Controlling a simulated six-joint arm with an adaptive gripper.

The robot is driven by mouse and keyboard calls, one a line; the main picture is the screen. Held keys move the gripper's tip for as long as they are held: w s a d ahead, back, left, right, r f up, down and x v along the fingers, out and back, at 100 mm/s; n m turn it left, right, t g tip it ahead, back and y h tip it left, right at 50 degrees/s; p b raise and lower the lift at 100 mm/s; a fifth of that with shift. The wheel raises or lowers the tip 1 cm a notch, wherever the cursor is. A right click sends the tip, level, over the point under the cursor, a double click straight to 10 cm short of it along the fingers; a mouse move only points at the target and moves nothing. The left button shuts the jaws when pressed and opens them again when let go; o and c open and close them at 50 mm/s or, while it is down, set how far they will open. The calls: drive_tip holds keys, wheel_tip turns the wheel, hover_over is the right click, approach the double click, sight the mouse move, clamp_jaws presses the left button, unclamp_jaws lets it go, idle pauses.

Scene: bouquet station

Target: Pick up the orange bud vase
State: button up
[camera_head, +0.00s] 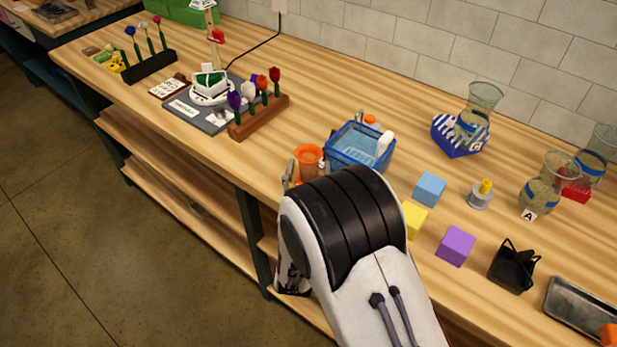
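The orange bud vase (309,154) stands near the front edge of the bench, just left of a blue basket. Its wide round rim shows, but its lower part is largely hidden behind my arm. A small grey piece of my gripper (290,174) shows at the vase's left side, close to it.
The blue basket (347,151) holds a white bottle and stands close right of the vase. Blue (429,189), yellow (415,220) and purple (456,246) blocks lie right of my arm. A wooden flower rack (259,119) stands to the left. Glass vases (540,194) stand at right.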

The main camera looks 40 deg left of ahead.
clamp_jaws()
drive_tip(key=shift+r, duration=0.2)
wheel_tip(320, 180, up, 10)
drive_tip(key=shift+f, duration=0.15)
idle(0.8)
idle(0.7)
